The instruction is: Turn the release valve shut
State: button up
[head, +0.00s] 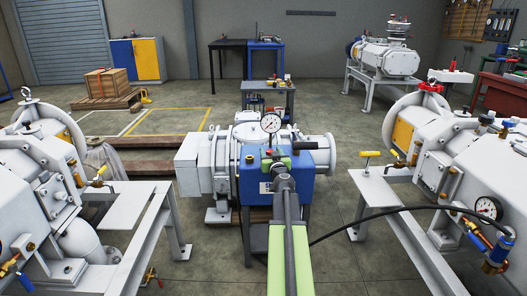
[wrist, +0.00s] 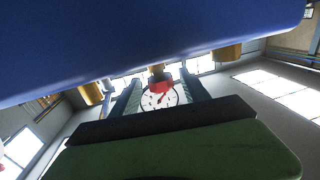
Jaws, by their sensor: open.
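A small red knob on a brass stem, which looks like the release valve (wrist: 161,84), shows in the wrist view between my gripper's fingers. In the head view the red knob (head: 269,152) shows just below a round white gauge (head: 270,123), at the blue box (head: 318,165) on the middle pump. My gripper (wrist: 158,92) is open, with one dark finger on each side of the knob and a gap visible to each. In the head view my gripper (head: 277,162) is at the front of the blue box and partly hides it. Whether the fingers touch the knob cannot be told.
The blue housing (wrist: 150,35) fills the top of the wrist view, close above the fingers, with brass fittings (wrist: 227,53) along its edge. White pumps on frames stand left (head: 40,150) and right (head: 440,160). A black hose (head: 390,209) runs to the right.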

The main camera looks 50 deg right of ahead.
jog(key=shift+w+d, duration=0.1)
jog(key=shift+w, duration=0.1)
jog(key=shift+c, duration=0.6)
grip_shut()
jog(key=shift+w+m+g+h, duration=0.15)
jog(key=shift+m+g+h, duration=0.85)
jog(key=shift+g+h, duration=0.15)
jog(key=shift+m+g+h, duration=0.85)
jog(key=shift+m+g, duration=0.05)
jog(key=shift+g, duration=0.15)
jog(key=shift+m+g+h, duration=0.4)
jog(key=shift+m+g, duration=0.1)
jog(key=shift+g, duration=0.2)
